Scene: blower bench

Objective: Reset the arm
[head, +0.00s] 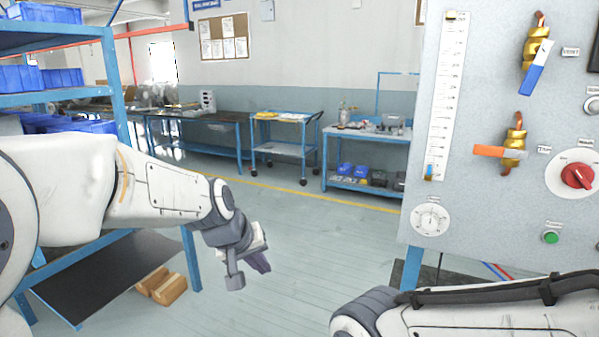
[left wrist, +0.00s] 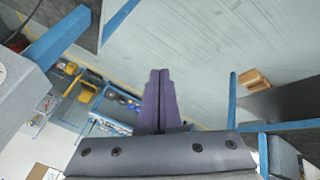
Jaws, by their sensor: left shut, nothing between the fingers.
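My left arm comes in from the left in the head view, with its gripper (head: 259,262) hanging low over open floor, left of the panel. In the left wrist view the two dark fingers of that gripper (left wrist: 158,100) lie together, shut and empty. My right arm (head: 480,315) crosses the lower right corner of the head view, in front of the panel. Its gripper is out of the picture.
A grey panel (head: 470,190) with a blue-handled valve (head: 535,68), an orange-handled valve (head: 488,151), a red knob (head: 577,176) and a green button (head: 551,237) stands at right. A blue shelf (head: 60,32) stands left. Wooden blocks (head: 162,285) lie on the floor. Benches line the back; mid-floor is free.

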